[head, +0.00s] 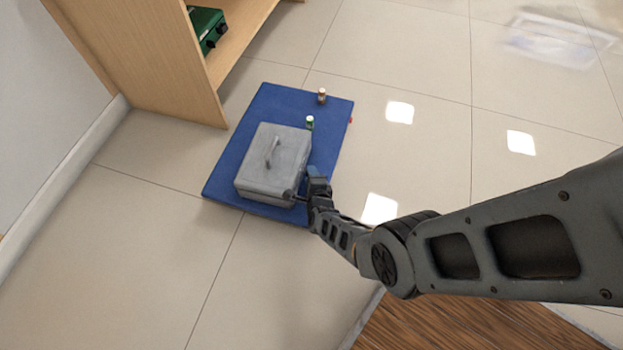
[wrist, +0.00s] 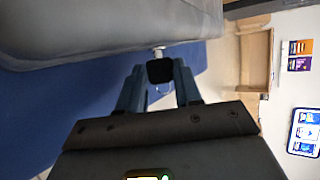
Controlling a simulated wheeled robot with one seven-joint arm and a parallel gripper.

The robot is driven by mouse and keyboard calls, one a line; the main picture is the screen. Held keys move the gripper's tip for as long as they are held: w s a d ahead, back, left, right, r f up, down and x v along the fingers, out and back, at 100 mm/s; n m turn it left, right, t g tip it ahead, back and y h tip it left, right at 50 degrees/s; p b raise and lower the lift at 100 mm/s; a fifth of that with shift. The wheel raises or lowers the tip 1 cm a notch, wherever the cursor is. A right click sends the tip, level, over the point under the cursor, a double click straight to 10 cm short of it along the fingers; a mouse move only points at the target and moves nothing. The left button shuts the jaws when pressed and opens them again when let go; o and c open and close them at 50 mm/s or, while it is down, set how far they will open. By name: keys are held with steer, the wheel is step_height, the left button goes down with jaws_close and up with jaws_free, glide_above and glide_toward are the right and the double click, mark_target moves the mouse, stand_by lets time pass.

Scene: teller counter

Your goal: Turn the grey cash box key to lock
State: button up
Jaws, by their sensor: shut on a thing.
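The grey cash box (head: 262,178) with a handle on its lid sits on a blue mat (head: 222,172) on the floor. In the wrist view the box (wrist: 110,22) fills the top left. My gripper (head: 296,194) is at the box's near right side. In the wrist view my gripper (wrist: 160,75) is shut on the dark head of the key (wrist: 160,71). A pale shank (wrist: 158,52) runs from the key head towards the box side. How far the key is turned cannot be told.
A green-capped small item (head: 310,122) and a brown one (head: 322,96) stand on the mat behind the box. A wooden shelf unit (head: 165,70) holding a green box (head: 206,30) stands at the back left.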

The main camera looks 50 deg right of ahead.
steer(key=h+b, duration=0.1)
steer(key=b, duration=0.1)
steer(key=f+t+h+b, duration=0.1)
steer(key=b, duration=0.1)
steer(key=shift+a+f+n+t, duration=0.2)
steer(key=shift+n+t, duration=0.1)
steer(key=shift+n, duration=0.1)
steer(key=shift+t+h+b, duration=0.4)
steer(key=shift+h+b, duration=0.3)
steer(key=shift+b, duration=0.45)
steer(key=shift+r+n, duration=0.15)
steer(key=shift+n, duration=0.15)
steer(key=o, duration=1.1)
steer(key=shift+c, duration=0.2)
steer(key=shift+s+a+r+p, duration=0.15)
steer(key=shift+s+a+p, duration=0.2)
steer(key=shift+s+a, duration=0.05)
steer(key=p+v, duration=0.2)
steer(key=v, duration=0.4)
steer(key=shift+s+a+p, duration=0.2)
steer(key=shift+s+p, duration=0.1)
steer(key=shift+p, duration=0.05)
